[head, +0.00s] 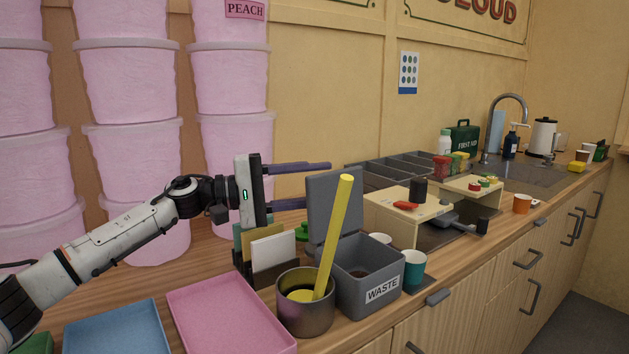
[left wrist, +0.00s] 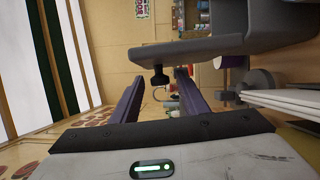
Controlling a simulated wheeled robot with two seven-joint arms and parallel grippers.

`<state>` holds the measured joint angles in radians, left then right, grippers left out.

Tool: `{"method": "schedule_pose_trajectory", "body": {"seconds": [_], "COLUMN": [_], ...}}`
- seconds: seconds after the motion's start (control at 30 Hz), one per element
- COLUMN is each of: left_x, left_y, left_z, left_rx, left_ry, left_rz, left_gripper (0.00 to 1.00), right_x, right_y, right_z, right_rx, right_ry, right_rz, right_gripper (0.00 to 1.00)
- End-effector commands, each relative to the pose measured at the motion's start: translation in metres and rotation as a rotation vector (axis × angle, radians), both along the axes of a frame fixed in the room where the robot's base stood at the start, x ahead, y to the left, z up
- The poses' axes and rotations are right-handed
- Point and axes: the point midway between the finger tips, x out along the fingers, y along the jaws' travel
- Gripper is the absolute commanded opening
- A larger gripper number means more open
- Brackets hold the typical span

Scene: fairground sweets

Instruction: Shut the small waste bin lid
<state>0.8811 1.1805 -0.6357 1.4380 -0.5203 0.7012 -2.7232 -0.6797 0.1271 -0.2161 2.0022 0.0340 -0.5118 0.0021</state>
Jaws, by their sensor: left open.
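The small grey waste bin (head: 365,299), with a white WASTE label, stands on the wooden counter. Its grey lid (head: 323,193) stands open and upright at the bin's back left edge. My left gripper (head: 318,184) is open and level beside the lid, with its purple fingers pointing right. The upper finger passes above the lid's top edge. The lower finger reaches the lid's left edge, where its tip seems hidden behind the lid; I cannot tell whether they touch. In the left wrist view, grey bin or lid surface (left wrist: 205,47) lies close to the open fingers (left wrist: 158,80). My right gripper is not in view.
A metal pot (head: 306,313) with a tall yellow stick stands against the bin's front left. A card holder (head: 270,252) is below my left gripper. A teal cup (head: 414,267) is right of the bin. Pink (head: 228,312) and blue trays (head: 118,331) lie front left.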

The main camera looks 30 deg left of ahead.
Motion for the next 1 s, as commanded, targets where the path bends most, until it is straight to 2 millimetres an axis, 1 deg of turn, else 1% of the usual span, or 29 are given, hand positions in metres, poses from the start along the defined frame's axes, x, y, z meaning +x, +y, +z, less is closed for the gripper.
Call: {"method": "schedule_pose_trajectory", "body": {"seconds": [0.1,0.13,0.37,0.7,0.83,1.0], "left_x": [0.000,0.000,0.000,-0.001,-0.003,-0.007], "left_y": [0.000,0.000,0.001,-0.001,-0.006,-0.016], "left_z": [0.000,0.000,0.000,0.000,0.002,0.006], "left_rx": [0.000,0.000,0.000,0.022,0.069,0.172], "left_ry": [0.000,0.000,0.000,-0.011,-0.030,-0.074], "left_rz": [0.001,0.001,0.001,0.000,0.000,0.001], "left_gripper": [0.41,0.39,0.00,0.00,0.00,0.00], "right_x": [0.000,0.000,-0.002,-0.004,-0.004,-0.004], "right_y": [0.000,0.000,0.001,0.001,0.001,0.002], "right_z": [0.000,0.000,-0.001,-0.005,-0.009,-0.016], "right_rx": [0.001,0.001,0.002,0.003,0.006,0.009], "right_ry": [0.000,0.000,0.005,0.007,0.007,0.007], "right_rz": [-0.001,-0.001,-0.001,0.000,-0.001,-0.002], "right_gripper": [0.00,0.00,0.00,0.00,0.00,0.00]}}
